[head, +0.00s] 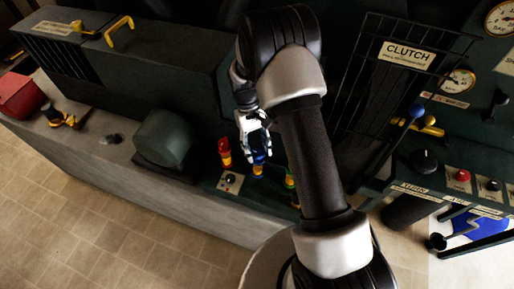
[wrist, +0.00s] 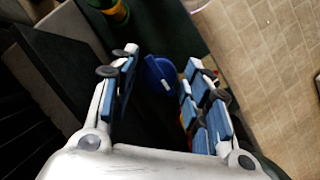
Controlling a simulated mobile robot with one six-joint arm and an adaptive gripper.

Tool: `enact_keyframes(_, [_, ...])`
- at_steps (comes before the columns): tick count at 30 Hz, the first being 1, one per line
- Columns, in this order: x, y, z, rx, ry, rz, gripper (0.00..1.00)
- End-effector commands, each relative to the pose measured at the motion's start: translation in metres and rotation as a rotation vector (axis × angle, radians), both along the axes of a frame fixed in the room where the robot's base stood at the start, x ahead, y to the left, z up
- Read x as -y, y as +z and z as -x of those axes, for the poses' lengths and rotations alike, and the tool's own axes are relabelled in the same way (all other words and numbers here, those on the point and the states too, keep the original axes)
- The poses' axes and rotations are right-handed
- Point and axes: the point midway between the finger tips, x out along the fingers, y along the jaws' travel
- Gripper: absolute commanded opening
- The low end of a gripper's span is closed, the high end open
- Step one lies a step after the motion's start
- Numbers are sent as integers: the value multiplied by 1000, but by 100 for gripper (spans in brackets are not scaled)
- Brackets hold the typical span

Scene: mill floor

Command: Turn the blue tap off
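The blue tap (head: 259,157) sits in a row of taps on the low ledge, with a yellow part below its blue handle. In the head view my gripper (head: 254,130) hangs right above it and partly hides it. In the wrist view the blue tap's rounded handle (wrist: 158,72) shows between and beyond the fingers, with a small white mark. My gripper's blue-padded fingers (wrist: 160,82) stand wide apart on either side of it. I cannot tell whether either finger touches it.
A red tap (head: 224,150) stands to the left and a green-and-yellow tap (head: 289,181) to the right. The green one also shows in the wrist view (wrist: 114,18). A dark green housing (head: 165,138) stands farther left. A clutch cage (head: 392,85) rises at right. Tiled floor lies in front.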

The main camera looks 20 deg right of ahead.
Motion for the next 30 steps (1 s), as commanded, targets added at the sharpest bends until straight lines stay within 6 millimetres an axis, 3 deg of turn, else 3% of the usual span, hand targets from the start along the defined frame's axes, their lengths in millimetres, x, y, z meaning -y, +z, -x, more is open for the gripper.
enact_keyframes(14, [-1,9,-4,2,1,0,50])
enact_keyframes(30, [-6,100,-42,2,1,0,50])
